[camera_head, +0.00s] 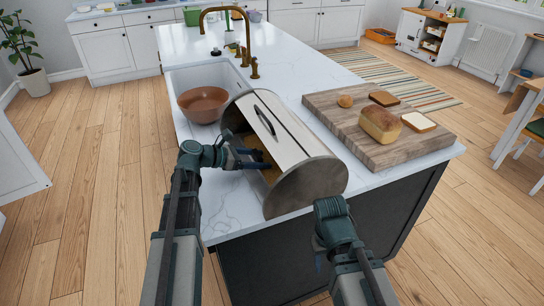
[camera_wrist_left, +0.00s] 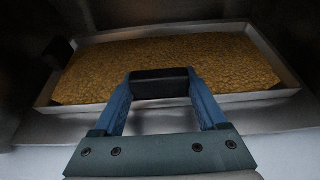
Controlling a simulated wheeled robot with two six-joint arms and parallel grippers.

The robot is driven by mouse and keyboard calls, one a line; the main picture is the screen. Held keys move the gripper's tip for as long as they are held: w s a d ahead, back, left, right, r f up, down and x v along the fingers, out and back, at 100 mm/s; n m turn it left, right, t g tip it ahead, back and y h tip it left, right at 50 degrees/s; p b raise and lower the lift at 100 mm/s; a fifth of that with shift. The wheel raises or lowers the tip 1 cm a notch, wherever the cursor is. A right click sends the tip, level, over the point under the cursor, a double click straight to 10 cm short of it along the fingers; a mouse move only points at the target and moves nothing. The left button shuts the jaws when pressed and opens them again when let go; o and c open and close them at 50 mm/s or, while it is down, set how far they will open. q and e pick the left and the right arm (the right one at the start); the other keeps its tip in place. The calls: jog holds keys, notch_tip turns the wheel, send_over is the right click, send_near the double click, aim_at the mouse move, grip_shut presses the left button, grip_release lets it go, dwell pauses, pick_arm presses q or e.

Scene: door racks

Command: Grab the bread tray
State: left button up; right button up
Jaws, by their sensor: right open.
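The bread tray (camera_wrist_left: 175,66) has a light metal rim and a golden-brown, textured floor. It fills the middle of the left wrist view and lies inside the round-sided bread box (camera_head: 308,183), largely hidden in the head view. My left gripper (camera_head: 246,159) reaches into the box's open front. In the left wrist view, its blue fingers (camera_wrist_left: 160,84) lie against both ends of a black block, seemingly a handle at the tray's near edge. The block fills the gap between them. My right gripper (camera_head: 319,256) is open below the box's near end, its fingers mostly hidden by its wrist.
A wooden board (camera_head: 358,140) with a loaf (camera_head: 380,125), a bun and slices lies right of the box. A brown bowl (camera_head: 203,104) sits at the sink behind the left gripper. The island's near edge runs under the box. A brass faucet (camera_head: 236,25) stands behind.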

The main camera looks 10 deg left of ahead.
pick_arm(q)
jog(key=c, duration=0.8)
jog(key=shift+o, duration=0.2)
jog(key=shift+r, duration=0.15)
jog(key=shift+a+r+p, duration=0.15)
jog(key=shift+r+p, duration=0.05)
jog(key=shift+p, duration=0.15)
notch_tip(320, 180, up, 7)
jog(key=p, duration=0.6)
jog(key=shift+s+f+p, duration=0.1)
jog(key=shift+f+p, duration=0.1)
jog(key=shift+p, duration=0.1)
jog(key=s+a, duration=1.1)
jog(key=a, duration=0.5)
jog(key=shift+s+f, duration=0.15)
jog(key=shift+s, duration=0.05)
